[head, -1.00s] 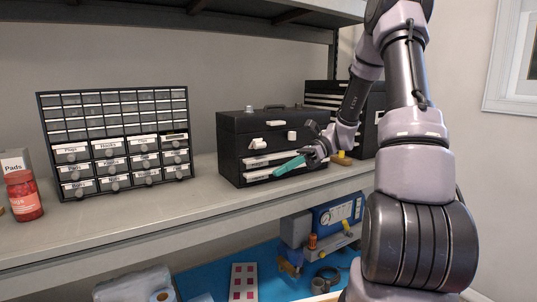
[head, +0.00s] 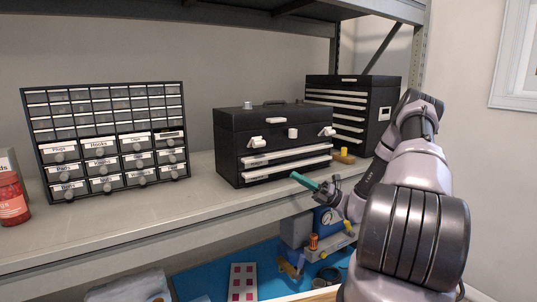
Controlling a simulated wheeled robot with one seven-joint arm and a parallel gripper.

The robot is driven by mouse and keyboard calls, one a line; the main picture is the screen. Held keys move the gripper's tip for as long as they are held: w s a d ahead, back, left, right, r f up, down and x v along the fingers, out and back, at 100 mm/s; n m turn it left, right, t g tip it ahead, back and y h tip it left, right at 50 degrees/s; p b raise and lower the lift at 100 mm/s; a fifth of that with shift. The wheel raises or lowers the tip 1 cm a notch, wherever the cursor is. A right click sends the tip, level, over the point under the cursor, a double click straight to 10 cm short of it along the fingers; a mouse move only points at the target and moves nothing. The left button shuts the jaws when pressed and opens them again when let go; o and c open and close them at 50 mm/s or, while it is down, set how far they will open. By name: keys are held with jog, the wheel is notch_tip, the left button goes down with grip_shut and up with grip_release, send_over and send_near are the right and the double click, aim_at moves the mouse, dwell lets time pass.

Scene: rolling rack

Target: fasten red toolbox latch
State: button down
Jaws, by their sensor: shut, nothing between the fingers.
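No red toolbox shows; the toolbox (head: 228,160) in front of me is black and stands on the grey shelf. Its lid looks down. Its front has a white left latch (head: 257,142), a white right latch (head: 327,131) and a small white center piece (head: 292,133). The left latch sticks out; whether either latch is hooked is too small to tell. Two white-edged drawers lie below. My gripper (head: 295,177) has teal fingers, shut and empty, pointing left in front of the toolbox's lower right, apart from the latches.
A taller black drawer chest (head: 377,110) stands behind to the right, with a small yellow item (head: 344,152) near it. A small-parts cabinet (head: 107,140) and red jar (head: 12,200) stand left. Shelf between cabinet and toolbox is clear. Tools lie on a blue mat (head: 205,270) below.

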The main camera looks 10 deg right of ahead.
send_near(256, 145)
jog(key=a, duration=0.3)
jog(key=shift+w+a+r, duration=0.25)
jog(key=shift+w+r, duration=0.25)
jog(key=shift+w, duration=0.05)
jog(key=shift+w+a+r, duration=0.25)
jog(key=shift+w+r, duration=0.25)
jog(key=shift+w, duration=0.05)
